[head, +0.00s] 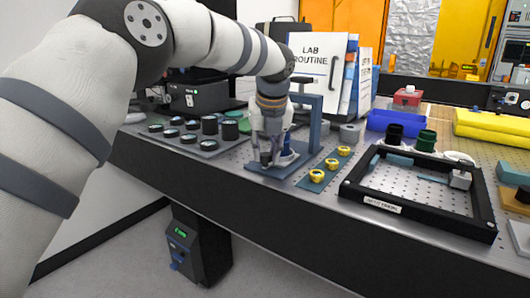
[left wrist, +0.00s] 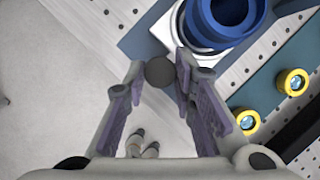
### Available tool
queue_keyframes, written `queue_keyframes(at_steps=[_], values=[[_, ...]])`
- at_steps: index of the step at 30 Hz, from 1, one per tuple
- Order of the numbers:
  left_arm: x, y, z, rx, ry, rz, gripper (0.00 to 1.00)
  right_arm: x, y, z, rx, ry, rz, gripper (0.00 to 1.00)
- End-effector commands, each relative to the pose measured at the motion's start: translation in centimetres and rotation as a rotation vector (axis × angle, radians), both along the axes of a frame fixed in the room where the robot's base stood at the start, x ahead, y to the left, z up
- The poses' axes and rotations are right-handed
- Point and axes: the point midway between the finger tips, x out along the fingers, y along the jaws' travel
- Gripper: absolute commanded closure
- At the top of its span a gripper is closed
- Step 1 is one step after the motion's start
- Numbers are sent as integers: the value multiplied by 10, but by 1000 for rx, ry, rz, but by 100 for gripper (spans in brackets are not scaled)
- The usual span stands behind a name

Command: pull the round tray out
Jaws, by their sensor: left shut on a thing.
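My left gripper (head: 268,158) points down at the front of the interferometer stand (head: 314,105) on the bench. In the left wrist view its fingers (left wrist: 160,75) are closed around a dark round knob (left wrist: 158,71). Just beyond the knob is a white round piece (left wrist: 186,42), which looks like the round tray, with a blue ring-shaped part (left wrist: 222,18) above it. Most of the white piece is hidden under the blue part. In the head view the gripper covers the knob and most of the tray. My right gripper is in neither view.
Yellow-rimmed round pieces (head: 317,175) lie on a blue strip to the right. Beyond is a black frame (head: 410,212). A grey plate with several dark cylinders (head: 209,126) stands left. The bench's front edge (head: 200,165) is close, with open floor before it.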

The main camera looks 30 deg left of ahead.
Motion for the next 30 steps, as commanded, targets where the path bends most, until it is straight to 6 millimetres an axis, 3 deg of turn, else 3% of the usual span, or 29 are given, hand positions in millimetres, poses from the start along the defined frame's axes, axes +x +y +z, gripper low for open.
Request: queue_keyframes(at_steps=[9, 10, 12, 22, 30], values=[[0, 0, 0, -1, 1, 0, 100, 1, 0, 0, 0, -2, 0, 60], [0, 0, 0, -1, 1, 0, 69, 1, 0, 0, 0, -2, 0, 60], [0, 0, 0, 0, 0, 0, 56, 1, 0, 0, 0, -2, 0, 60], [-1, -1, 5, 0, -3, -1, 56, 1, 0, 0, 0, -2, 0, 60], [-19, -18, 67, 0, -6, -1, 56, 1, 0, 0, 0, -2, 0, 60]])
